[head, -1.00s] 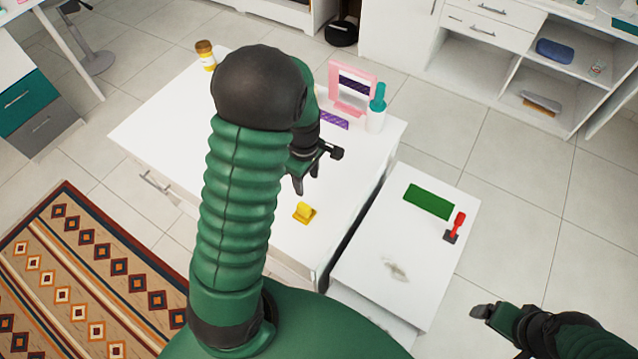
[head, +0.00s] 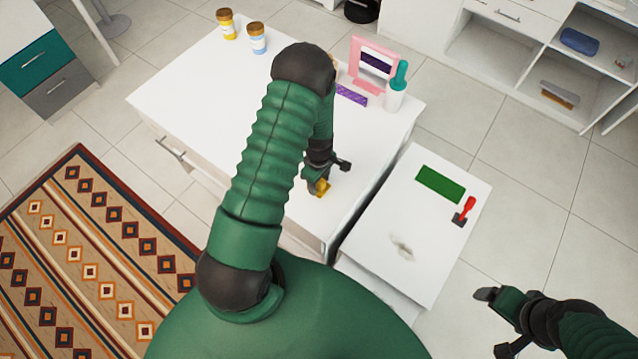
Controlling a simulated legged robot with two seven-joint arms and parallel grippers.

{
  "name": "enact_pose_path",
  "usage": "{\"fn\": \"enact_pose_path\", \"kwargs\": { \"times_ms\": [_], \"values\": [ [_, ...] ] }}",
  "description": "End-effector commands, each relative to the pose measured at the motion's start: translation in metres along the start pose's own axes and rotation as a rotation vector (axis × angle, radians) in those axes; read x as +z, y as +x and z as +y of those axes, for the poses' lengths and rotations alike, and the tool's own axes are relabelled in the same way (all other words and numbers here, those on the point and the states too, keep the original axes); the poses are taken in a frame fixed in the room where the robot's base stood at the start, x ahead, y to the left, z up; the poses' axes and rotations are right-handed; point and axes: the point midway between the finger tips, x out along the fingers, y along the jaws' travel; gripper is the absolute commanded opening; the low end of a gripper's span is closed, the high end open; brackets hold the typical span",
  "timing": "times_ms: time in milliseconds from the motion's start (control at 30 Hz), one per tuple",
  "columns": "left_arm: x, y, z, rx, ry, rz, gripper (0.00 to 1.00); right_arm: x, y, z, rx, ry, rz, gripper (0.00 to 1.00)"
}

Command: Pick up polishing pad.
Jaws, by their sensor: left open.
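A small yellow block (head: 323,189), the item that looks most like the polishing pad, lies on the white table (head: 190,85) near its front right edge. My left gripper (head: 317,186) points down at the block with its jaws open. Its fingers partly hide the block, and I cannot tell whether they touch it. My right gripper (head: 495,322) is at the lower right, over the floor, with its fingers apart and nothing visible between them.
A pink frame (head: 362,82), a teal-topped bottle (head: 396,95), a purple strip (head: 351,95) and two jars (head: 258,38) stand or lie farther back. A lower white cabinet (head: 440,270) at right bears a green rectangle (head: 440,183) and a red-handled tool (head: 466,210).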

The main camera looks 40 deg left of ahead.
Motion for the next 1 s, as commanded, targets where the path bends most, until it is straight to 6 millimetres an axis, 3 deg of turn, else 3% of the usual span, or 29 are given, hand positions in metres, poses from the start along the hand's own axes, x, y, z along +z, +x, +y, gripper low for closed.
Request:
{"fn": "enact_pose_path", "kwargs": {
  "times_ms": [133, 533, 1000],
  "values": [
    [0.0, -0.0002, 0.0002, 0.001, 0.0, 0.0, 0.51, 0.0001, 0.0004, -0.0001, 0.0, 0.0, 0.0, 0.83],
    [0.0001, -0.0005, 0.0, 0.0, 0.0, 0.0, 0.0, 0.0001, 0.0004, -0.0001, 0.0, 0.0, 0.0, 0.83],
    [-0.0002, -0.0075, 0.0007, 0.002, 0.001, 0.001, 0.0, 0.0005, 0.0023, -0.0001, 0.0, 0.0, 0.0, 0.83]
  ]
}}
